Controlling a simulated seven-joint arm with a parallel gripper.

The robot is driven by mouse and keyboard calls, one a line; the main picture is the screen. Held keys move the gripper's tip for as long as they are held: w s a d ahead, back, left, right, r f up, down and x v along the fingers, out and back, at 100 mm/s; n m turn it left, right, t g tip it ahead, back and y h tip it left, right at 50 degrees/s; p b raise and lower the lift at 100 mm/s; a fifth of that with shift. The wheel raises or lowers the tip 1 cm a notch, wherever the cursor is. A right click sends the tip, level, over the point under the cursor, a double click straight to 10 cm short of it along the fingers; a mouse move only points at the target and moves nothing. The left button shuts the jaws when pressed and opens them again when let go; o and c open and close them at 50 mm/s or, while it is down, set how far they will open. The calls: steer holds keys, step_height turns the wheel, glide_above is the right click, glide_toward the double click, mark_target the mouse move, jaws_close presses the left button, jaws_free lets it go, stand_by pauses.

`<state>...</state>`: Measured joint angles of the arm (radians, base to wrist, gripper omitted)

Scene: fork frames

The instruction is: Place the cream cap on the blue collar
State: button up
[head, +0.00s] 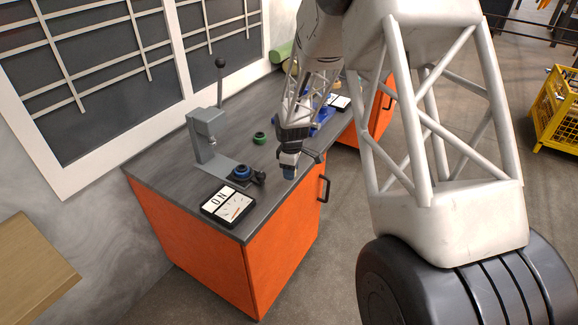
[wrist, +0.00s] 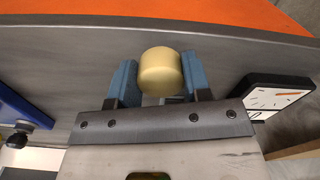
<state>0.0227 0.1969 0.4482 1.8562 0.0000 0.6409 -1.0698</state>
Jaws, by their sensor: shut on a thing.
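My gripper (head: 289,172) is over the worktop near its orange front edge. In the wrist view its two blue fingers (wrist: 160,80) are shut on the cream cap (wrist: 160,70), a short rounded cylinder. In the head view the cap cannot be made out at the fingers. The blue collar (head: 241,172) sits on the base of the grey press-like stand, left of my gripper and apart from it. A dark part lies beside the collar. The collar cannot be made out in the wrist view.
The grey stand (head: 205,135) with a lever rises behind the collar. A dial box (head: 228,204) lies at the near worktop corner; a dial also shows in the wrist view (wrist: 280,95). A green ring (head: 259,138) lies behind. A blue object (head: 325,115) stands beyond my gripper.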

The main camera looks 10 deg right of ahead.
steer(key=s+r, duration=0.1)
steer(key=s, duration=1)
steer(key=shift+s, duration=0.35)
steer(key=shift+a, duration=0.15)
steer(key=w+a+r+n, duration=0.1)
steer(key=a+r+n, duration=0.1)
steer(key=a, duration=0.4)
steer(key=w+a+r+n, duration=0.2)
steer(key=a, duration=0.5)
steer(key=shift+r+n, duration=0.2)
steer(key=shift+n, duration=0.1)
steer(key=shift+w, duration=0.15)
glide_above(243, 169)
steer(key=shift+w+f, duration=0.1)
steer(key=shift+f, duration=0.65)
steer(key=shift+f, duration=1.75)
